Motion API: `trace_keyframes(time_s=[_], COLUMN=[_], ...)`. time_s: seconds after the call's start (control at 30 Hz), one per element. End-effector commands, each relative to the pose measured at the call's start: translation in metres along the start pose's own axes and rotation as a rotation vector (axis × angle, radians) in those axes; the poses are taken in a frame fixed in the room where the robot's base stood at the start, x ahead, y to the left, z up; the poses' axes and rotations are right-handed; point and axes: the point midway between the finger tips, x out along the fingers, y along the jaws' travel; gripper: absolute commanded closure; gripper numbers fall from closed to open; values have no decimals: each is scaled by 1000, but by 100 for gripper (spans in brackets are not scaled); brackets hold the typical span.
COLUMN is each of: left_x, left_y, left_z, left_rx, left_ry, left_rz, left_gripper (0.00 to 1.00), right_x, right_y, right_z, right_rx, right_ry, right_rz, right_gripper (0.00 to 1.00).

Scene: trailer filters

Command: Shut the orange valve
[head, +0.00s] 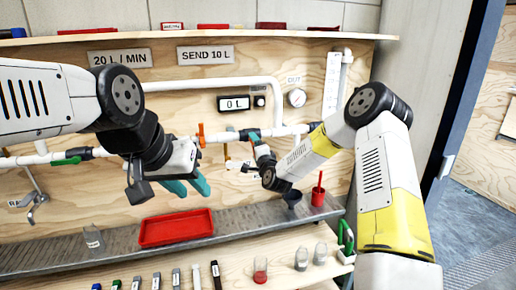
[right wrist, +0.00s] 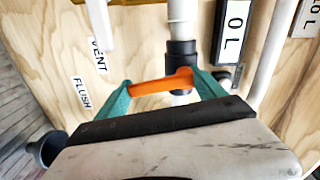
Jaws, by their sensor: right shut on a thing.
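The orange valve handle (right wrist: 155,86) shows in the right wrist view between the two teal fingers of my right gripper (right wrist: 165,90). The gripper is shut on it. The handle lies across the white pipe, beside a dark collar (right wrist: 181,54). In the head view, my right gripper (head: 251,135) is at the wall pipe, and the wrist hides part of the grip. An orange handle (head: 201,135) stands upright on the pipe to its left; I cannot tell whether it is the held one. My left gripper (head: 190,188) is open and empty, above the red tray.
The red tray (head: 148,232) lies on the grey ledge. The display (head: 233,103) above the pipe reads 0 L. A green handle (head: 66,161) is on the left pipe. Bottles stand on the lower shelf.

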Motion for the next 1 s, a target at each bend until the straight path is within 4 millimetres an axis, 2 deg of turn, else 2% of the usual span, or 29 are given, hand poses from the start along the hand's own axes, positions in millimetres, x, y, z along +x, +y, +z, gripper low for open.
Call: trace_keyframes(time_s=[0.4, 0.93, 0.97, 1.0], left_x=[0, 0, 0, 0], left_y=[0, 0, 0, 0], left_z=[0, 0, 0, 0], left_rx=[0, 0, 0, 0], left_ry=[0, 0, 0, 0], left_rz=[0, 0, 0, 0], left_gripper=[64, 64, 64, 64], right_x=[0, 0, 0, 0], right_y=[1, 1, 1, 1], right_z=[5, 7, 7, 7], right_rx=[173, 196, 196, 195], right_ry=[2, 1, 1, 1], right_rz=[2, 4, 3, 3], right_gripper=[93, 93, 14, 6])
